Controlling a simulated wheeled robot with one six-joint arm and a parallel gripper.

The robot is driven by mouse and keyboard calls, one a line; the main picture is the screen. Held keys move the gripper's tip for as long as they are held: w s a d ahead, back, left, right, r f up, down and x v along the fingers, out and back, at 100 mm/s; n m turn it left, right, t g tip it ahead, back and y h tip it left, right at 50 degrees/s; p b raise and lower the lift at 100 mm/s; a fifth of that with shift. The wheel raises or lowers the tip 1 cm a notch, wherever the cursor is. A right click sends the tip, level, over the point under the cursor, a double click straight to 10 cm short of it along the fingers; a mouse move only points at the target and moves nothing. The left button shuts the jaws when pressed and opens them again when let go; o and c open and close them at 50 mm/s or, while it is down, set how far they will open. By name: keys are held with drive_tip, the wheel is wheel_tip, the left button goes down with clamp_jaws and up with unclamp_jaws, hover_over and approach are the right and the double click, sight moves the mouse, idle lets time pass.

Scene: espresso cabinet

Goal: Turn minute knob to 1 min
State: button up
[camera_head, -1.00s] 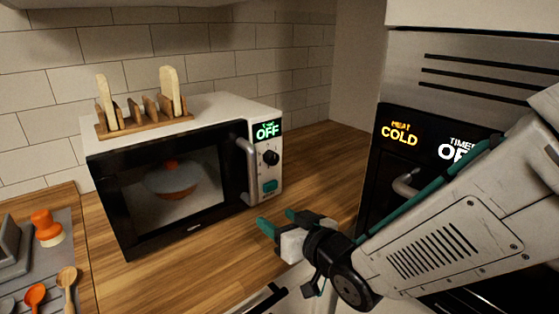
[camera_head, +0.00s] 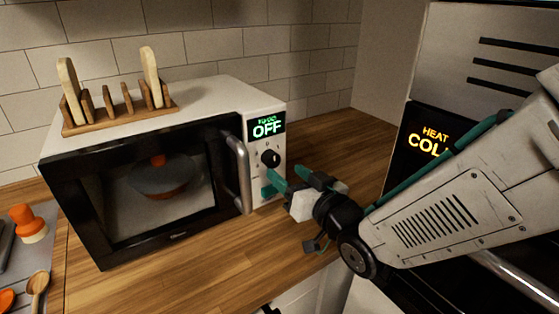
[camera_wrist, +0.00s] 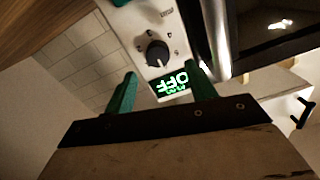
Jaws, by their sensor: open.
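The microwave (camera_head: 230,90) stands on the wooden counter with its door shut, and a covered pan shows through its window. Its black minute knob (camera_head: 270,158) sits on the white panel below a green display (camera_head: 266,126) reading OFF. A teal button (camera_head: 269,191) is below the knob, partly behind my finger. My gripper (camera_head: 292,174) is open and empty, just in front of the panel's lower part. In the wrist view the knob (camera_wrist: 157,53) appears beyond and between my two teal fingers (camera_wrist: 161,90), apart from them. The display is upside down there.
A wooden toast rack (camera_head: 120,112) with bread slices stands on top of the microwave. The microwave's door handle (camera_head: 238,170) is just left of the panel. The counter (camera_head: 330,145) right of the microwave is clear.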

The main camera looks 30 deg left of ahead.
sight(275, 161)
drive_tip(key=shift+x, duration=2.75)
drive_tip(key=shift+w, duration=0.15)
drive_tip(key=shift+d, duration=0.1)
drive_tip(key=c, duration=1)
